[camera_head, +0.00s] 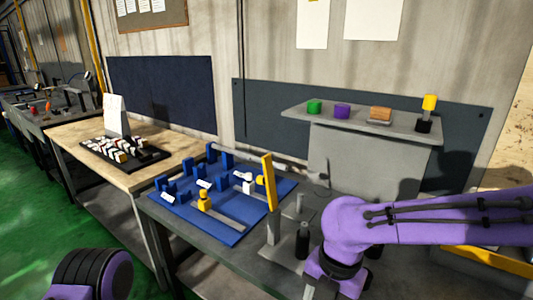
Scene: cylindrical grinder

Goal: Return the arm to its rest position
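My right arm (440,218) is purple and reaches in from the right edge over the grey workbench (215,275). It bends downward near the bench's front, and its lower part (338,280) runs to the bottom edge. The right gripper's fingertips do not show. Part of my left arm (92,274), black and purple, shows at the lower left, in front of the green floor. My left gripper is out of view.
A blue fixture board (228,234) with yellow and blue parts lies on the bench. A yellow upright bar (269,182) and a dark bottle (303,240) stand close left of my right arm. A grey shelf (355,123) behind holds green, purple, orange and yellow pieces.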

